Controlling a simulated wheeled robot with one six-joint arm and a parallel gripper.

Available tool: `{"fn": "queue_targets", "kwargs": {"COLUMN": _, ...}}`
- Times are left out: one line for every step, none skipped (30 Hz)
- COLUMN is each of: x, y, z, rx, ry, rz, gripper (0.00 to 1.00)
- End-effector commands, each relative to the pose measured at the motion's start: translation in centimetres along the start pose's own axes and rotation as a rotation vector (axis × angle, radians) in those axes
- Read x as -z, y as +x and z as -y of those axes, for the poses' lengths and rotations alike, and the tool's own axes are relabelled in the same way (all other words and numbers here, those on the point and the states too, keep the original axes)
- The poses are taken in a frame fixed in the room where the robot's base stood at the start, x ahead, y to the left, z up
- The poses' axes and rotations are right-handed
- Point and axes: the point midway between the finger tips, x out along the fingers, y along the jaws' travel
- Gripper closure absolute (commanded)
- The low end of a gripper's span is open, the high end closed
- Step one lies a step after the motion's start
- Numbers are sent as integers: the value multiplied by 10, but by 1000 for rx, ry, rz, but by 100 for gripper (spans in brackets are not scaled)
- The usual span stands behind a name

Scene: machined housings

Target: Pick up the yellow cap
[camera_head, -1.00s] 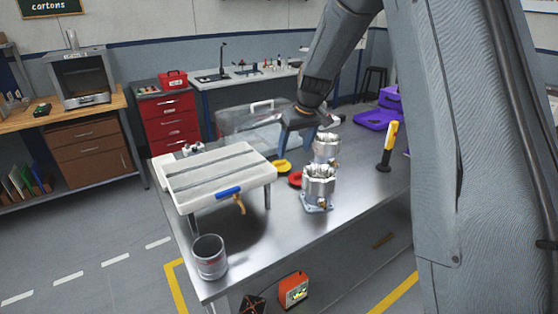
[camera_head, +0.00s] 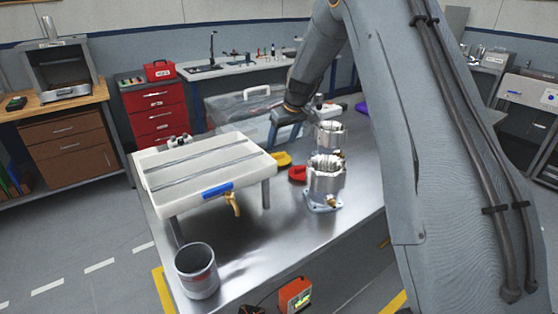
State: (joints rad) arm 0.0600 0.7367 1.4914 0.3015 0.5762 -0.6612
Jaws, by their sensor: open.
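The yellow cap (camera_head: 284,159) lies on the metal table, just right of the white slotted stand and behind the red cap (camera_head: 297,174). My gripper (camera_head: 285,143) hangs above and behind the yellow cap, fingers pointing down. It is open and, as far as I can see, empty. In the picture its fingertips are just above the cap; the exact gap in height and depth is hard to tell.
Two machined housings (camera_head: 326,184) (camera_head: 330,137) stand right of the caps. The white slotted stand (camera_head: 205,175) with a blue-handled tap is on the left. A grey cup (camera_head: 196,270) stands at the front corner. A clear bin (camera_head: 240,113) is behind. My arm hides the right side.

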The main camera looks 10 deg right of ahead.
Motion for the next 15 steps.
{"fn": "queue_targets", "kwargs": {"x": 0, "y": 4, "z": 0, "rx": 0, "ry": 0, "rz": 0, "gripper": 34}}
{"fn": "queue_targets", "kwargs": {"x": 0, "y": 6, "z": 0, "rx": 0, "ry": 0, "rz": 0, "gripper": 34}}
{"fn": "queue_targets", "kwargs": {"x": 0, "y": 8, "z": 0, "rx": -1, "ry": 0, "rz": 0, "gripper": 34}}
{"fn": "queue_targets", "kwargs": {"x": -1, "y": 10, "z": -1, "rx": -1, "ry": 0, "rz": 0, "gripper": 34}}
{"fn": "queue_targets", "kwargs": {"x": -1, "y": 12, "z": -1, "rx": -1, "ry": 0, "rz": 0, "gripper": 34}}
{"fn": "queue_targets", "kwargs": {"x": -2, "y": 16, "z": -1, "rx": 0, "ry": 0, "rz": 2, "gripper": 34}}
{"fn": "queue_targets", "kwargs": {"x": -4, "y": 20, "z": -1, "rx": 0, "ry": 1, "rz": 3, "gripper": 34}}
{"fn": "queue_targets", "kwargs": {"x": -4, "y": 24, "z": -2, "rx": 0, "ry": 1, "rz": 3, "gripper": 34}}
{"fn": "queue_targets", "kwargs": {"x": -4, "y": 29, "z": -2, "rx": 0, "ry": 2, "rz": 2, "gripper": 34}}
{"fn": "queue_targets", "kwargs": {"x": -5, "y": 32, "z": -3, "rx": -1, "ry": 3, "rz": 1, "gripper": 34}}
{"fn": "queue_targets", "kwargs": {"x": -6, "y": 35, "z": -4, "rx": -1, "ry": 4, "rz": 1, "gripper": 34}}
{"fn": "queue_targets", "kwargs": {"x": -6, "y": 41, "z": -4, "rx": 0, "ry": 3, "rz": 1, "gripper": 34}}
{"fn": "queue_targets", "kwargs": {"x": -5, "y": 44, "z": -4, "rx": -1, "ry": 3, "rz": 1, "gripper": 34}}
{"fn": "queue_targets", "kwargs": {"x": -5, "y": 47, "z": -4, "rx": -1, "ry": 3, "rz": 0, "gripper": 34}}
{"fn": "queue_targets", "kwargs": {"x": -5, "y": 51, "z": -4, "rx": -1, "ry": 2, "rz": 0, "gripper": 34}}
